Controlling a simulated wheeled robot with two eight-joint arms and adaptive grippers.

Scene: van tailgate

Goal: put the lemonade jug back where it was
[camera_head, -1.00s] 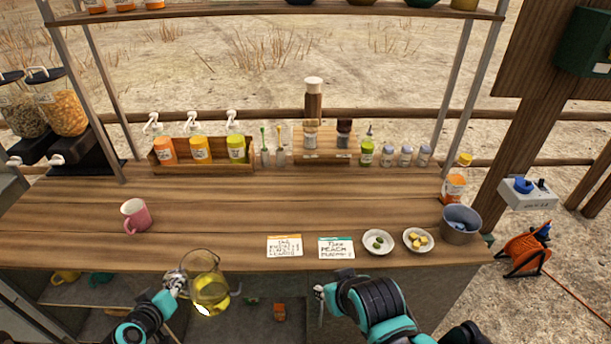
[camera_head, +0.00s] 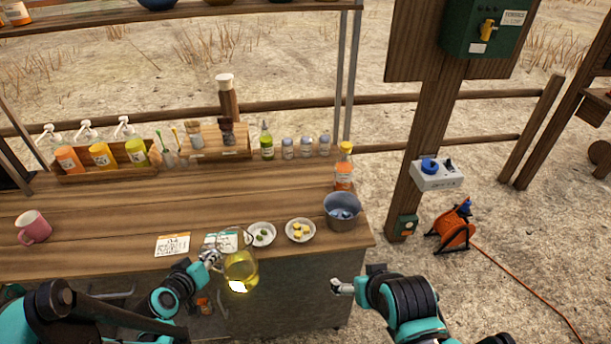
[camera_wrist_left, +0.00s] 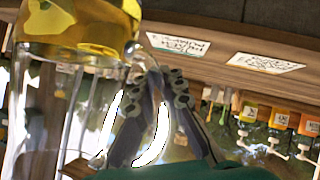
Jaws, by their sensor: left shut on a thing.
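The lemonade jug (camera_head: 241,274) is clear glass with yellow liquid low inside. My left gripper (camera_head: 212,257) is shut on its handle side and holds it upright in front of the counter's front edge, below the two small bowls. In the left wrist view the jug (camera_wrist_left: 80,28) fills the left side, its liquid at the top of the picture, beside my gripper fingers (camera_wrist_left: 160,110). My right gripper (camera_head: 338,286) is in front of the counter's right corner, with nothing visible in it; its finger opening is too small to tell.
The wooden counter (camera_head: 110,205) holds a pink mug (camera_head: 33,227), two cards, a lime bowl (camera_head: 262,235), a lemon bowl (camera_head: 300,231) and a metal bucket (camera_head: 342,212). Bottles line the back. Right of it stand a post (camera_head: 420,120) and an orange cable reel (camera_head: 452,230).

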